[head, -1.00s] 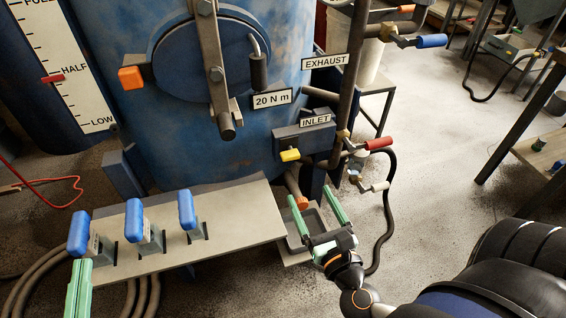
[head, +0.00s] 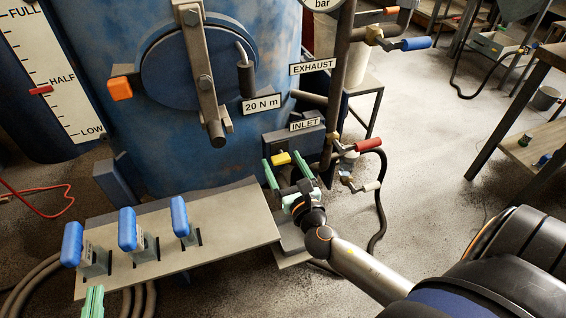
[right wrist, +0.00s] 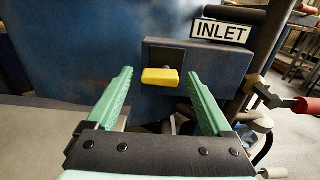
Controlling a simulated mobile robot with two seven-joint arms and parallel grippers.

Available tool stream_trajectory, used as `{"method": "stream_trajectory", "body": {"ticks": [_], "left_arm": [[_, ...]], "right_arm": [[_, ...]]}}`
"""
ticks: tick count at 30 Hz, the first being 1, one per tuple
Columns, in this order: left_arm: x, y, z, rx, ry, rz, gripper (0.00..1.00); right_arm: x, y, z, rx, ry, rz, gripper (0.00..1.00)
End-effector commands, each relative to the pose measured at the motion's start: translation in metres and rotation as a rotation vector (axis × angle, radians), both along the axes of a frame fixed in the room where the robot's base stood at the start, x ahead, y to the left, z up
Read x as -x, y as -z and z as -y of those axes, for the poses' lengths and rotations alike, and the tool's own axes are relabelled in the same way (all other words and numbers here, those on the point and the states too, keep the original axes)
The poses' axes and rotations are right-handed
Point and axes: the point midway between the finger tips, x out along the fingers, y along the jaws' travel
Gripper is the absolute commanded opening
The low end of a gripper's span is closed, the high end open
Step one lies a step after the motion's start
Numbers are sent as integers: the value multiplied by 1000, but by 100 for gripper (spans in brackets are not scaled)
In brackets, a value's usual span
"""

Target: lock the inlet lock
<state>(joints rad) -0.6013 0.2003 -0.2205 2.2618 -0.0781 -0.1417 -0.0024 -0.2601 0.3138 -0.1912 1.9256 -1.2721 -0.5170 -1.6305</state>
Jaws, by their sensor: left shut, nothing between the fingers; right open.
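The inlet lock is a dark box (right wrist: 195,68) on the blue pot under the INLET label (right wrist: 221,32), with a yellow tab (right wrist: 160,77) sticking out of its front. In the head view the yellow tab (head: 282,158) shows beside my right gripper's fingers. My right gripper (head: 286,171) is open and empty. In the right wrist view its green fingers (right wrist: 160,95) are spread to either side of the tab, which appears between and just beyond the tips; I cannot tell any contact. My left gripper (head: 93,300) is shut and empty at the bottom left, mostly out of frame.
A red-handled valve (head: 368,145) and a white-handled one (head: 372,186) stand just right of my right gripper. A shelf (head: 190,262) with several blue-handled levers lies to the left. A black hose (head: 381,215) hangs at right.

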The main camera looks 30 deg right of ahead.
Motion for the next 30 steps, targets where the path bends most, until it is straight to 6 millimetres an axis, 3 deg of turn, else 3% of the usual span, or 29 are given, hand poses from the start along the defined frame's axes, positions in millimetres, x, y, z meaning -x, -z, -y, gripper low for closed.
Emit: {"method": "stream_trajectory", "body": {"ticks": [9, 30], "left_arm": [[0, 0, 0, -1, -1, 1, 0], [0, -1, 0, 0, 0, 2, 0]], "right_arm": [[-2, 0, 1, 1, 0, 0, 84], [-2, 0, 0, 0, 0, 0, 5]]}}
